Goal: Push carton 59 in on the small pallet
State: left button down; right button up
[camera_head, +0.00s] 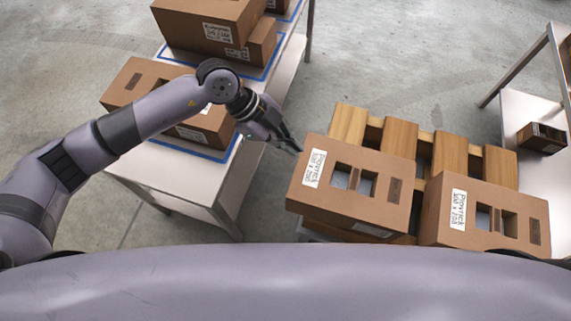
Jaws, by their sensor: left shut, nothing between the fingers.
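The small pallet (400,138) has light wooden slats and stands right of centre. Two brown cartons with cut-out openings and white labels lie at its near side. The left carton (345,206) sits a little askew, with another brown layer showing under its near edge. The right carton (468,188) lies beside it, its near part cut off by my body. I cannot read which is carton 59. My left gripper (296,147) is shut and empty, its tips close to the left carton's far left corner; I cannot tell whether they touch. My right gripper is out of view.
A white table (190,197) with blue outlines stands at left, bearing several cartons, including one (135,85) behind my left arm. A white shelf frame (517,110) with a small dark box (540,138) stands at right. Bare concrete floor lies between table and pallet.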

pick_arm(q)
jog(key=w+a+f+n+y, duration=0.1)
jog(key=w+a+f+y, duration=0.25)
jog(key=a, duration=0.35)
jog(key=s+d+f, duration=0.3)
jog(key=d+f, duration=0.3)
jog(key=f, duration=0.2)
jog(key=shift+f+t+p, duration=0.15)
jog(key=shift+t+p, duration=0.25)
jog(key=shift+p, duration=0.05)
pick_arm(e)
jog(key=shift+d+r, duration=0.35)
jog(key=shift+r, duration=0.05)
pick_arm(q)
jog(key=shift+d, duration=0.1)
